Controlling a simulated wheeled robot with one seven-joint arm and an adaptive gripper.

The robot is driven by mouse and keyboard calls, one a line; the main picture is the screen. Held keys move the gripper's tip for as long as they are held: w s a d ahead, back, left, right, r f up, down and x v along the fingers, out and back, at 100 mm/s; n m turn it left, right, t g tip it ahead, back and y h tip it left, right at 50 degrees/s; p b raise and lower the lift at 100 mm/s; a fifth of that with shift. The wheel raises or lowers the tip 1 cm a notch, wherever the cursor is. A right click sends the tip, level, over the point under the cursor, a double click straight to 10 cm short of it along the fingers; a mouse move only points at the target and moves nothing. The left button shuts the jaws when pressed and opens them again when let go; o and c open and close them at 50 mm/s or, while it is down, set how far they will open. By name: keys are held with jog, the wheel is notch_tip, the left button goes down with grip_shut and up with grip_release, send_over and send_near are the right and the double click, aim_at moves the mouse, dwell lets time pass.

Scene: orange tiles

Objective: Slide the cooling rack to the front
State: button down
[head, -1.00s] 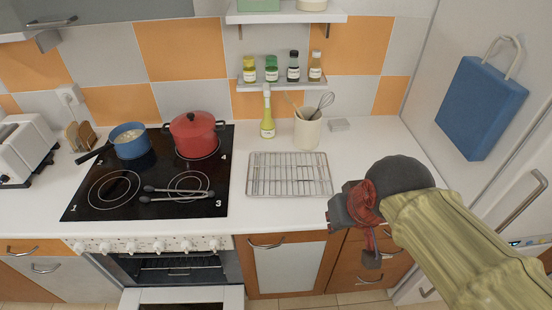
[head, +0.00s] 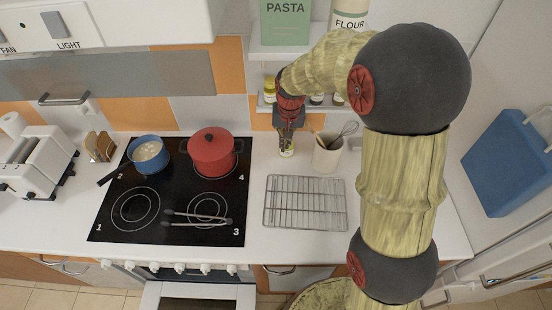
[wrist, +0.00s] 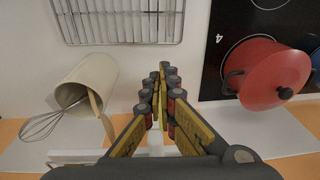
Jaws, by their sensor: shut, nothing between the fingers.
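The wire cooling rack (head: 305,203) lies flat on the white counter, right of the hob. In the wrist view its near edge (wrist: 122,42) shows at the top left. My gripper (head: 286,150) points down over the back of the counter, behind the rack's back edge and toward its left half. The fingers (wrist: 164,72) are shut with nothing between them and look apart from the rack. I cannot tell how far they are above the counter.
The utensil crock (head: 327,153) stands close right of my gripper. The red pot (head: 212,151) is on the hob (head: 120,226) to the left, with tongs (head: 197,217) in front. Shelves with jars are behind. The counter in front of the rack is clear.

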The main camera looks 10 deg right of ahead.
aim_at(274, 186)
jog(key=shift+m+g, duration=0.4)
jog(key=shift+g, duration=0.4)
jog(key=w+f+p, duration=0.1)
jog(key=f+p, duration=0.1)
jog(key=f, duration=0.4)
jog(key=w+a+f+p, duration=0.1)
jog(key=w+f+p, duration=0.1)
jog(key=f, duration=0.5)
jog(key=w+a+f+p, duration=0.1)
jog(key=w+f+p, duration=0.1)
jog(key=f+p, duration=0.2)
jog(key=shift+w+f, duration=0.15)
jog(key=shift+f, duration=0.75)
jog(key=shift+w+f, duration=0.1)
jog(key=shift+f, duration=0.75)
jog(key=shift+s, duration=0.1)
jog(key=s, duration=0.2)
jog(key=s+a+b, duration=0.1)
jog(key=s, duration=0.2)
jog(key=s+a, duration=0.1)
jog(key=s, duration=0.2)
jog(key=shift+a+b, duration=0.2)
jog(key=shift+b, duration=0.2)
jog(key=shift+r, duration=0.1)
